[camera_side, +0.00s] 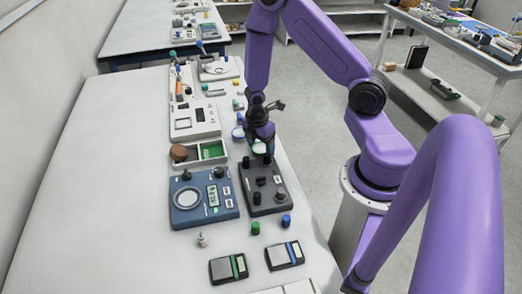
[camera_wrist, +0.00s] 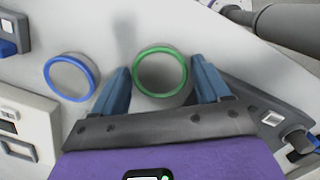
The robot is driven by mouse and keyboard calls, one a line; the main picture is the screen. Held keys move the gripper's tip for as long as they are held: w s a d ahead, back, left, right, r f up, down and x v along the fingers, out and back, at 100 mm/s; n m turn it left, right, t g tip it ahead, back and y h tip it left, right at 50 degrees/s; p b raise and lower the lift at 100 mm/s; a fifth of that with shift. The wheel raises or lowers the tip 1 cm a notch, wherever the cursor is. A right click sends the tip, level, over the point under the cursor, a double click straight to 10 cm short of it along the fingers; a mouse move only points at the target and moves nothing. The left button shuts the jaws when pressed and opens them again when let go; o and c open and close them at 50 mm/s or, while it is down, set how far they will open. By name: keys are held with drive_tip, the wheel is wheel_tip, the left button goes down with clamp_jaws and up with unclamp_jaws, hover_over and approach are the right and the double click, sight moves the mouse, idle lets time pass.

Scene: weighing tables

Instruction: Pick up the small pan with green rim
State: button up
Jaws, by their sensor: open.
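The small pan with green rim (camera_wrist: 160,72) shows as a whole ring between my fingers in the wrist view. In the side view the green-rimmed pan (camera_side: 259,149) is just below my gripper (camera_side: 262,140), partly hidden by it. My gripper (camera_wrist: 160,68) is open, with one blue finger on each side of the pan. A gap shows between each finger and the rim. I cannot tell the height of the fingertips over the table.
A blue-rimmed pan (camera_wrist: 70,77) lies left of my left finger. A dark grey device with black knobs (camera_side: 263,186) is close to my gripper, and a blue scale (camera_side: 203,198) stands beside it. The table's left side is clear.

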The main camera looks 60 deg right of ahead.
drive_tip(key=c, duration=0.8)
drive_tip(key=shift+r, duration=0.2)
drive_tip(key=shift+c, duration=0.2)
